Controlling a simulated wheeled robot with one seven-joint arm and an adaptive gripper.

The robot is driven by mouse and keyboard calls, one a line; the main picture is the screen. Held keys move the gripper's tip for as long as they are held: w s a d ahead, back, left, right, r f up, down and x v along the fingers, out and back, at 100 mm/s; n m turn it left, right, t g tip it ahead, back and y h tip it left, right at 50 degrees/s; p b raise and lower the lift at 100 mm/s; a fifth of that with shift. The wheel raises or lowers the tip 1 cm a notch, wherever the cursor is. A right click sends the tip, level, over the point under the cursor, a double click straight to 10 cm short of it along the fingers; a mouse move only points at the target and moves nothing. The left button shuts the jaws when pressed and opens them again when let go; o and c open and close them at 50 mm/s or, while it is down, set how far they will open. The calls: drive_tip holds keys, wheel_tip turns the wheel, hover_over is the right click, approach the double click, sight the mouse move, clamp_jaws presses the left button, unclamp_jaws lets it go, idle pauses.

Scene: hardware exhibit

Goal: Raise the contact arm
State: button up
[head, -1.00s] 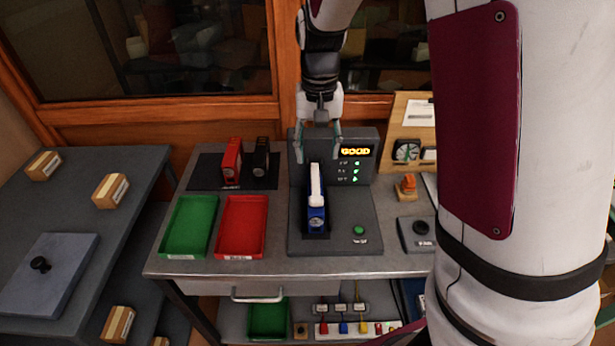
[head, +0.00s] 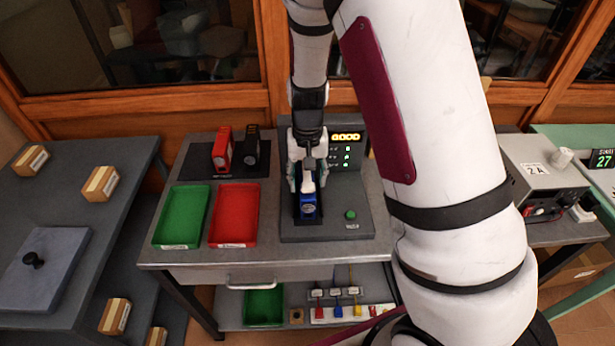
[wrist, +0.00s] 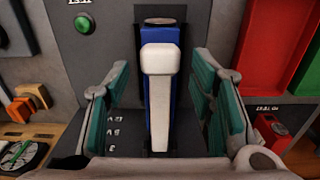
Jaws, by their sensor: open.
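A blue device (head: 308,209) sits in the slot of the dark grey test station (head: 352,222) on the metal bench. Its white contact arm (head: 308,183) lies along its top; in the wrist view the arm (wrist: 160,100) runs lengthwise over the blue body (wrist: 160,36). My gripper (head: 307,187) is down at the device, open, with green-padded fingers. In the wrist view the open gripper (wrist: 161,82) has one finger on each side of the white arm, with visible gaps and no contact seen. My gripper partly hides the arm in the head view.
The station has a lit display (head: 345,137) and a green button (head: 350,215). Left of it are a red tray (head: 234,215), a green tray (head: 180,217), and upright red (head: 222,150) and black (head: 251,147) devices. My arm covers the bench's right side.

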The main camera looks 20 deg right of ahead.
clamp_jaws()
drive_tip(key=shift+r, duration=0.1)
